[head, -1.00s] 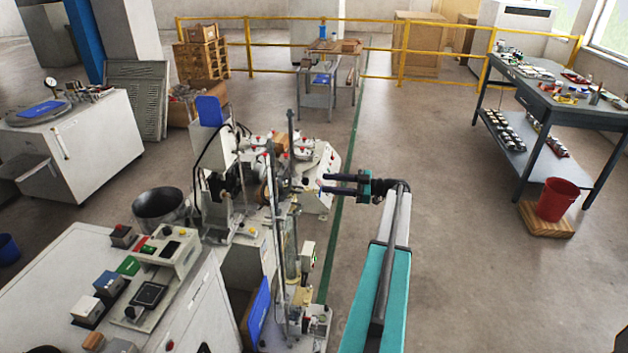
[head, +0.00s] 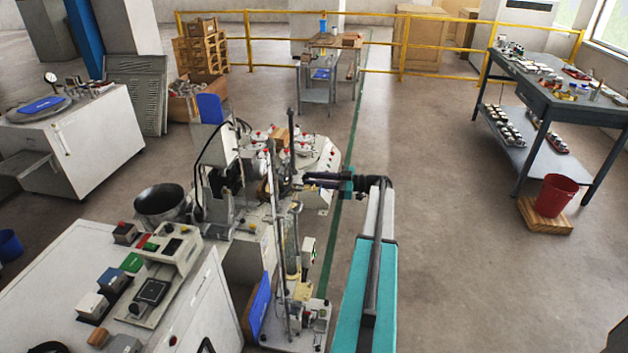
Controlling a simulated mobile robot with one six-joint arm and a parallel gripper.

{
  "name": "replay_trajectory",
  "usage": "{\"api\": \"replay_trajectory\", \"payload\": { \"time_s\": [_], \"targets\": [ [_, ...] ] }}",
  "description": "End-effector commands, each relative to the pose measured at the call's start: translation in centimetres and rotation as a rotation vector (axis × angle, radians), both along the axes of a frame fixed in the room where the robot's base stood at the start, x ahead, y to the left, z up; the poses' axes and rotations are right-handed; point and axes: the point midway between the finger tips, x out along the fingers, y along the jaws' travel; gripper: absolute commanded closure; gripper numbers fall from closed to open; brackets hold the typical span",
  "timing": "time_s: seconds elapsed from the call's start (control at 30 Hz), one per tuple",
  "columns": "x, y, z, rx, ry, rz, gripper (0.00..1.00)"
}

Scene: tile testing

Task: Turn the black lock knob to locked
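My gripper (head: 307,180) is at the end of my teal and grey arm and points left at the upper right side of the grey-white testing machine (head: 262,215). Its dark fingertips overlap the machine's dark mechanism (head: 285,185) in the picture. I cannot tell whether they touch it or whether there is a gap between them. The black lock knob cannot be picked out for sure. It may be among the small dark parts near the fingertips or hidden by them.
A control bench (head: 60,290) is at the lower left. Open floor (head: 440,200) lies right of my arm, with a red bucket (head: 555,196) beyond.

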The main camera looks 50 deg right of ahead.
Motion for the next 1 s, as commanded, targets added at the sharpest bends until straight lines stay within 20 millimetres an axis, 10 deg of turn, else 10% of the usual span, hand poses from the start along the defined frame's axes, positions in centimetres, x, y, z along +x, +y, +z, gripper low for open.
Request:
{"api": "replay_trajectory", "payload": {
  "time_s": [0.13,1.0],
  "targets": [
    [-0.01,0.0,0.01,0.0,0.0,0.0,1.0],
    [0.0,0.06,-0.47,0.266,0.166,0.002,1.0]
  ]
}}
